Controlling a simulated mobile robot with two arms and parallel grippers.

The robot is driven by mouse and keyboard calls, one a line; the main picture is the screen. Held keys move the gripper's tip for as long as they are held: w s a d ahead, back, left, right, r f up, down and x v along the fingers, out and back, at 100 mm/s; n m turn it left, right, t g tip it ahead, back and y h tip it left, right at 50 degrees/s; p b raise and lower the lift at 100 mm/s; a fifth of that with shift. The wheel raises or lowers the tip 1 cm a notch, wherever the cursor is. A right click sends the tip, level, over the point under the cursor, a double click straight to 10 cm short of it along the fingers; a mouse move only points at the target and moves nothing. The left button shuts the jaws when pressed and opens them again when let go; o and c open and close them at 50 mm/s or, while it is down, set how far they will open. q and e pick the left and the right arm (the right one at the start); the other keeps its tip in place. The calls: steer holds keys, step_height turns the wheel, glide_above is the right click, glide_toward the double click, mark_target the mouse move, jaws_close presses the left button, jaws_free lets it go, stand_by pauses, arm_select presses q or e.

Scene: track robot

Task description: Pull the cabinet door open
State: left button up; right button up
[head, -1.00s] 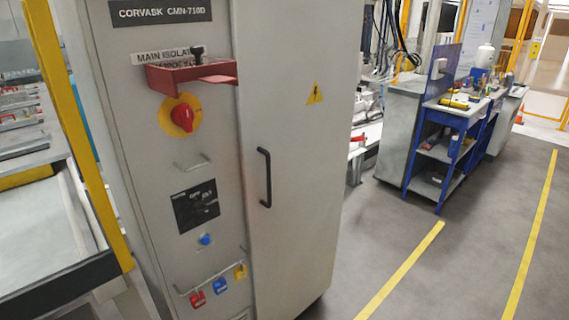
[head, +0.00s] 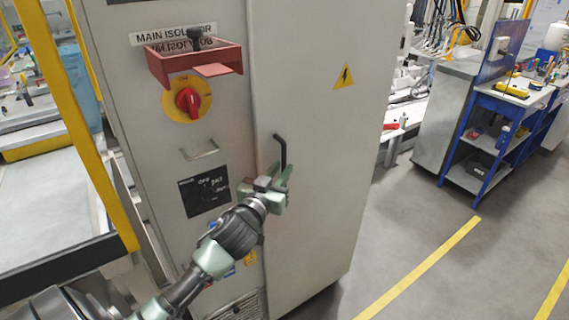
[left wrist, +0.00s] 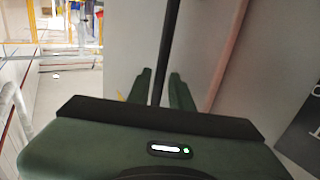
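The grey cabinet door (head: 325,165) stands closed, with a yellow warning triangle on it. Its black bar handle (head: 283,150) is upright near the door's left edge; its lower part is hidden by my left gripper (head: 277,186). The gripper is at the lower handle. In the left wrist view the handle (left wrist: 169,40) runs down between the two green fingers (left wrist: 161,88), which are parted, with a little room on each side of the bar. Whether a finger touches the bar is not clear. My right gripper is not in view.
Left of the door, the cabinet's front panel carries a red tray (head: 195,65), a red rotary switch (head: 187,102) and a small metal handle (head: 199,150). A yellow post (head: 85,130) stands at left. A blue workbench (head: 495,130) is at right, with open floor (head: 400,235) before it.

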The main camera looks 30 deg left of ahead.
arm_select(q)
steer(key=shift+w+a, duration=0.2)
steer(key=shift+w, duration=0.9)
jaws_close()
steer(key=shift+f, duration=0.1)
stand_by(0.6)
